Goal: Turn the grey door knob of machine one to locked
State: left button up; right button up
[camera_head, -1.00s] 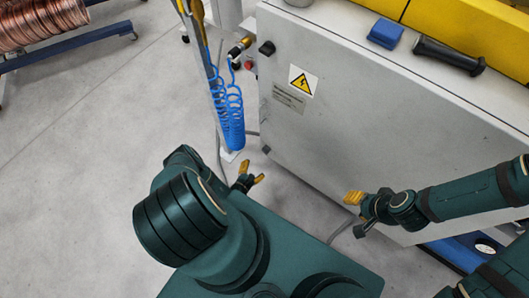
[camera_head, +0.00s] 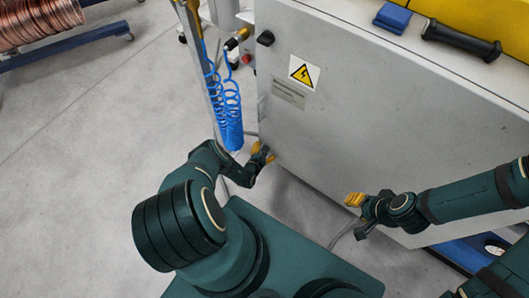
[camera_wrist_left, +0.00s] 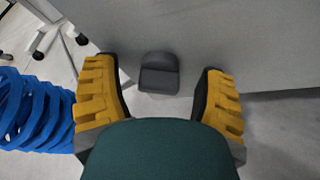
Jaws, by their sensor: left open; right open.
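The machine's light grey door panel (camera_head: 370,110) fills the upper right of the head view. A dark grey knob (camera_wrist_left: 159,73) on this panel shows in the left wrist view, between and beyond my fingertips, with gaps on both sides. Another dark knob (camera_head: 265,38) sits at the panel's upper left corner in the head view. My left gripper (camera_head: 263,152) is open at the panel's lower left corner, its yellow fingers (camera_wrist_left: 160,95) either side of the knob in the wrist view. It hides the lower knob in the head view. My right gripper (camera_head: 355,200) is open and empty in front of the panel.
A blue coiled hose (camera_head: 228,112) hangs just left of my left gripper; it also shows in the wrist view (camera_wrist_left: 35,112). A warning sign (camera_head: 304,72) is on the panel. A blue block (camera_head: 392,18) and black handle (camera_head: 461,40) lie on top.

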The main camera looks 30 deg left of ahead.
pick_arm(q)
jog(key=shift+w, duration=0.1)
jog(key=c, duration=1.2)
jog(key=shift+a+n+h, duration=0.2)
jog(key=shift+n+h, duration=1.2)
jog(key=shift+n, duration=0.5)
jog(key=o, duration=1.2)
